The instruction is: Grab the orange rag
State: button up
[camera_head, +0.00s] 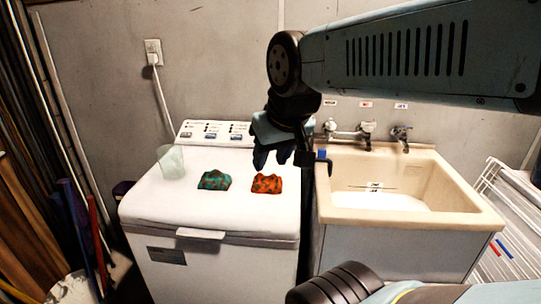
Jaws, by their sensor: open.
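The orange rag (267,184) lies crumpled on the right part of the white washing machine's lid (210,215). My gripper (271,165) is above it in the picture, with its dark fingers pointing down and apart. The fingers are open and hold nothing. A small gap shows between the fingertips and the rag, but I cannot tell the exact height. A green rag (214,180) lies to the left of the orange one, apart from it.
A translucent cup (171,161) stands at the lid's back left. The control panel (212,131) rises behind. A beige sink (480,212) with taps (366,130) stands to the right, beside a white rack (510,215). The lid's front is clear.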

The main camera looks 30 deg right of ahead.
aim_at(272, 184)
jog(key=z, duration=0.15)
jog(key=k, duration=1.4)
jog(key=z, duration=0.9)
jog(key=i, duration=1)
jog(key=u, duration=0.1)
